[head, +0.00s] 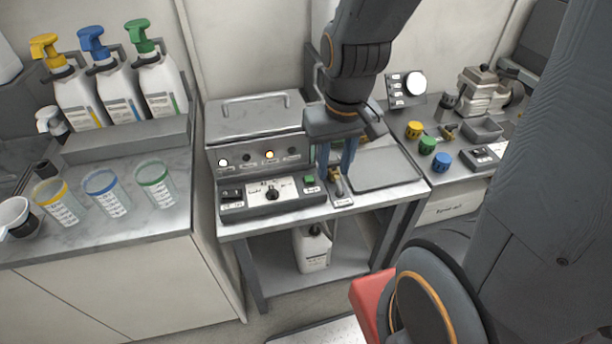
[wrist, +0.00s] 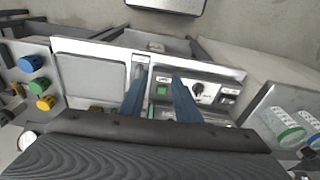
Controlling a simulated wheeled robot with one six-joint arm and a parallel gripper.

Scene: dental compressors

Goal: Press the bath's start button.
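The bath (head: 258,120) is a grey metal box with a handled lid, in the middle of the head view. Its front has small lamps, and two glow. A control panel (head: 245,208) with a dial (head: 271,194) sits before it. A green button (head: 309,180) is at the panel's right end; its label is too small to read. It also shows in the wrist view (wrist: 162,90), between my fingers in the picture. My gripper (head: 336,172) has two blue fingers, apart and empty, pointing down above and just right of the button. Contact cannot be seen.
A flat grey plate (head: 385,168) lies to the right. Pump bottles (head: 120,85) and clear cups (head: 103,190) stand on the left counter. Coloured knobs (head: 427,146) are at right.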

